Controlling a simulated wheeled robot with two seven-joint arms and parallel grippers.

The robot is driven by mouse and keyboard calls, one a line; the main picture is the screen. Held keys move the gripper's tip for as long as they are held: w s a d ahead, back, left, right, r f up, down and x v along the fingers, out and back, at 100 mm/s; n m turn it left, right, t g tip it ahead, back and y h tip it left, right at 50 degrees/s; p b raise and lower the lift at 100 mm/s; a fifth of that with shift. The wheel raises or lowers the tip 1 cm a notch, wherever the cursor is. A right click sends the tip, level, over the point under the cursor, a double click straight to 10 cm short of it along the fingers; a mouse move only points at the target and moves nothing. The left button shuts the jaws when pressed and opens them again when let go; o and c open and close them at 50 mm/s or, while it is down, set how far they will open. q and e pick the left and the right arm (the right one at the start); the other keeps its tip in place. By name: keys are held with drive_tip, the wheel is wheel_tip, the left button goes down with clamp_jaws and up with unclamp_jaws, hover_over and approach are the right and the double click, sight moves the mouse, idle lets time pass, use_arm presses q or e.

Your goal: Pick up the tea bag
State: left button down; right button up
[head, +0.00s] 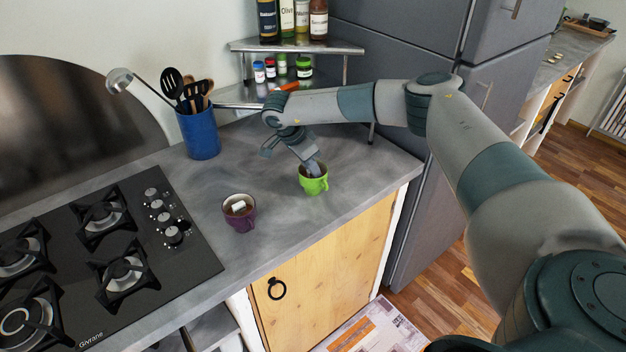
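A purple mug (239,219) stands on the counter near its front edge, with a small white thing (239,206) inside that looks like a tea bag. A green mug (314,184) stands to its right and slightly farther back. My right gripper (313,169) points down with its fingertips at or inside the green mug's opening. The fingers and the mug's rim hide most of what is inside the green mug, and I cannot tell whether the fingers hold anything. My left gripper is not in view.
A black gas hob (138,229) lies left of the mugs. A blue utensil holder (199,134) stands behind them. A metal corner shelf (297,46) with bottles and jars is at the back, beside a grey fridge (417,54). The counter (265,160) around the mugs is clear.

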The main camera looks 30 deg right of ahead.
drive_tip(key=shift+d+f, duration=0.1)
drive_tip(key=shift+f, duration=0.2)
drive_tip(key=c, duration=0.4)
drive_tip(key=shift+o, duration=0.2)
drive_tip(key=shift+r, duration=0.1)
drive_tip(key=shift+r+b, duration=0.3)
drive_tip(key=shift+r, duration=0.1)
wheel_tip(320, 180, up, 9)
drive_tip(key=b, duration=0.3)
drive_tip(key=shift+b, duration=0.3)
